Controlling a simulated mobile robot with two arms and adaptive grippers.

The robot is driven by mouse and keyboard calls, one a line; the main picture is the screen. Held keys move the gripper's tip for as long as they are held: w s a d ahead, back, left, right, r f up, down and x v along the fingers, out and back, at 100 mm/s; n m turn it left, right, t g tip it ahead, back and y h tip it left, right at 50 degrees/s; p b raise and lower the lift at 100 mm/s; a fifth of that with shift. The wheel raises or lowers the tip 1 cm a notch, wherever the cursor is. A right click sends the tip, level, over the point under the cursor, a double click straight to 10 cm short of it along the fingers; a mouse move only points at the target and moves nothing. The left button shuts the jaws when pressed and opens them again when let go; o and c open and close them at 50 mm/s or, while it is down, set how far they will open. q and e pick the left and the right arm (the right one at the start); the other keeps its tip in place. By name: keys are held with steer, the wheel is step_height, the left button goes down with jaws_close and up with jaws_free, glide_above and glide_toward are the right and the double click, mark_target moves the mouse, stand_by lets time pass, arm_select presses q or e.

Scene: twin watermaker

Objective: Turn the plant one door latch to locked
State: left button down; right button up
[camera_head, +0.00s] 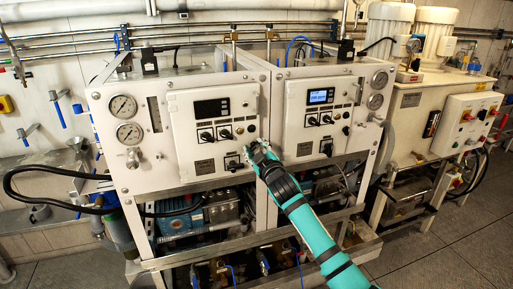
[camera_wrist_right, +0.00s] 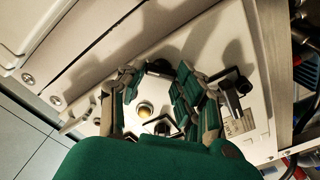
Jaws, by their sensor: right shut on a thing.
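The left-hand watermaker's white door panel (camera_head: 212,118) carries a dark display, black knobs and a small round fitting near its right edge. My right gripper (camera_head: 258,152) is at the lower right edge of this door. In the right wrist view, my right gripper (camera_wrist_right: 158,74) has its fingers closed in on a small black part, which looks like the door latch (camera_wrist_right: 158,67). The fingers hide most of it, so I cannot tell its angle. A brass round fitting (camera_wrist_right: 145,110) shows between the fingers. My left gripper is not in view.
The right-hand door panel (camera_head: 319,113) with a lit blue display (camera_head: 321,96) is close to the right of my gripper. Pressure gauges (camera_head: 123,106) flank the units. A metal frame rail (camera_head: 200,256) runs below. Grey floor (camera_head: 450,245) is clear at right.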

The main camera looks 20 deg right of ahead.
steer(key=n+p, duration=0.1)
steer(key=n, duration=0.4)
steer(key=shift+n, duration=0.3)
steer(key=shift+a+f+n+p, duration=0.15)
steer(key=shift+n+p, duration=0.45)
steer(key=shift+n, duration=1.6)
steer(key=o, duration=1.1)
steer(key=shift+o, duration=0.2)
steer(key=s, duration=1.2)
steer(key=shift+d, duration=0.25)
